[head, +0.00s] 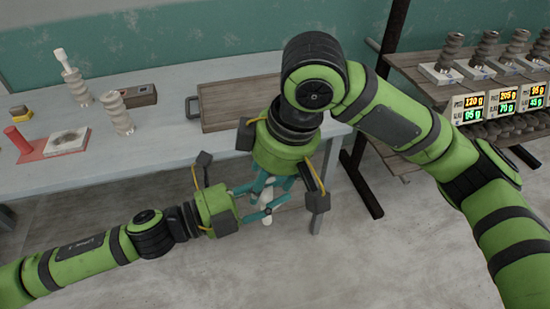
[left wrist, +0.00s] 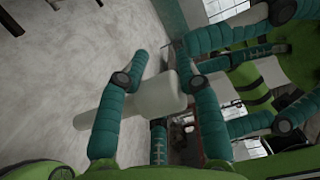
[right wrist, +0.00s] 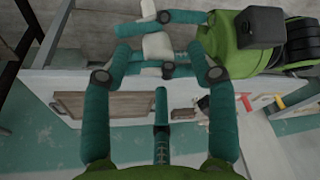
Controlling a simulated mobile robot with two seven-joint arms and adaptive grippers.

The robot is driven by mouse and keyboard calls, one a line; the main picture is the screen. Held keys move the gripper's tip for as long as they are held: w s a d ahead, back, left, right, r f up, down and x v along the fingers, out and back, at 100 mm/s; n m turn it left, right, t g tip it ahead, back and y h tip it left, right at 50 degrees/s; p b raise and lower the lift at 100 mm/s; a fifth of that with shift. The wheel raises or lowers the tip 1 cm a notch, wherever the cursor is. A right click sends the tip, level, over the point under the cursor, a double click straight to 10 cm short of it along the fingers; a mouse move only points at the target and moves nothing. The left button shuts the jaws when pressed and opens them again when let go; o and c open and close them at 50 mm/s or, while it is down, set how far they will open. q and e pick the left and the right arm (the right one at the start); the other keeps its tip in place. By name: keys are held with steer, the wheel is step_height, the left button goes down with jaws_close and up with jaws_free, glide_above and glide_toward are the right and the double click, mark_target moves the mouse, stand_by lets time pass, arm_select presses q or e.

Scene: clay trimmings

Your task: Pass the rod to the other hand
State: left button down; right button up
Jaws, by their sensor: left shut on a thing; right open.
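The rod is a pale, whitish-grey piece with one thicker end. In the head view the rod (head: 266,196) hangs off the table's front side, partly hidden by fingers. My left gripper (head: 258,203) is shut on it from the left. In the left wrist view the rod (left wrist: 150,98) lies slantwise across the teal fingers (left wrist: 162,62). My right gripper (head: 270,184) reaches down from above, close to the left fingers. In the right wrist view its fingers (right wrist: 160,62) are open, with the rod (right wrist: 156,46) near their tips; contact cannot be told.
The grey table (head: 160,160) behind the grippers holds a wooden tray (head: 240,108), a red stand with a tile (head: 66,141) and coiled clay pieces (head: 117,113). A shelf (head: 420,85) with displays and coiled pieces is at right. Open floor lies in front.

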steer(key=shift+x, duration=0.8)
arm_select(q)
steer(key=c, duration=2)
jaws_free()
arm_select(e)
jaws_close()
arm_select(q)
steer(key=o, duration=1.2)
steer(key=shift+o, duration=0.2)
steer(key=shift+a, duration=0.1)
